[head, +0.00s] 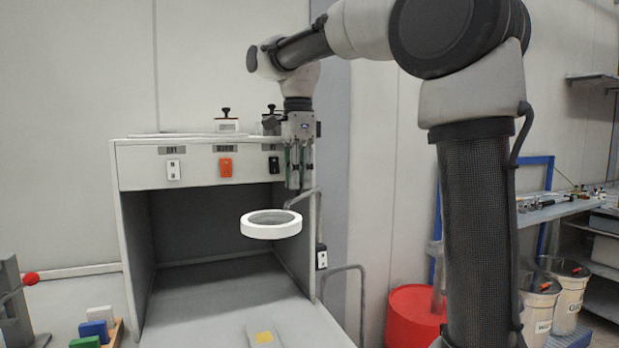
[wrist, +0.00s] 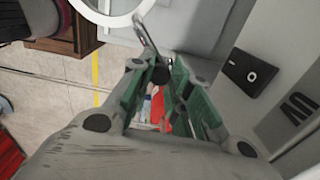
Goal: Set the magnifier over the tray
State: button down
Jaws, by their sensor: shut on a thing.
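The magnifier (head: 271,232) is a white ring with a grey lens, held out level on a bent metal arm in front of the open booth. Part of its white ring shows at the top of the wrist view (wrist: 108,23). My gripper (head: 296,184) points down just above and right of the ring. In the wrist view its green-padded fingers (wrist: 158,82) are shut on the magnifier's arm, by a dark knob. A pale flat piece with a yellow square, perhaps the tray (head: 254,328), lies on the bench below, cut off by the bottom edge.
The grey booth (head: 132,240) has labelled switches along its top front. Coloured blocks (head: 95,330) and a red-knobbed lever (head: 30,279) stand at left. A red drum (head: 412,315), buckets (head: 540,303) and shelving stand at right. The bench inside the booth looks clear.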

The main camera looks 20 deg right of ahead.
jog(key=shift+w+a+m, duration=0.5)
jog(key=shift+w+m, duration=0.1)
jog(key=shift+m, duration=0.1)
